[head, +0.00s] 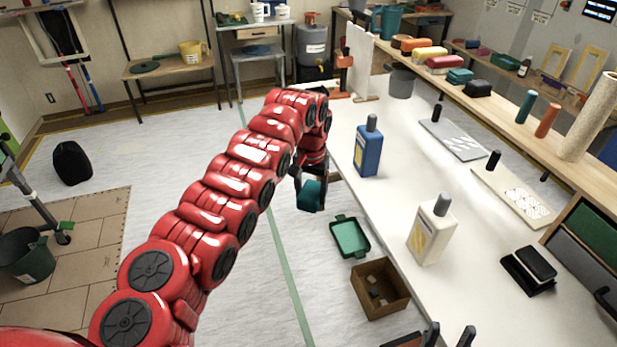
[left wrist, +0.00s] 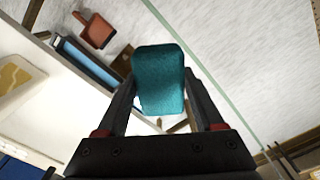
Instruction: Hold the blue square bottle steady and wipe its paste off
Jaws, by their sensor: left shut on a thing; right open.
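The blue square bottle (head: 368,152) with a grey cap stands upright on the white table, near its left edge. The sponge also shows between the fingers in the left wrist view (left wrist: 160,80). My right gripper (head: 450,335) is open and empty at the bottom edge; only its fingertips show. Nothing holds the bottle.
A cream bottle (head: 432,230) stands nearer on the table (head: 400,195). A green tray (head: 350,237) and a brown box (head: 380,290) are at the table's left edge. A grey pot (head: 401,83) stands behind the blue bottle. Two boards and a black block (head: 528,268) lie at right.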

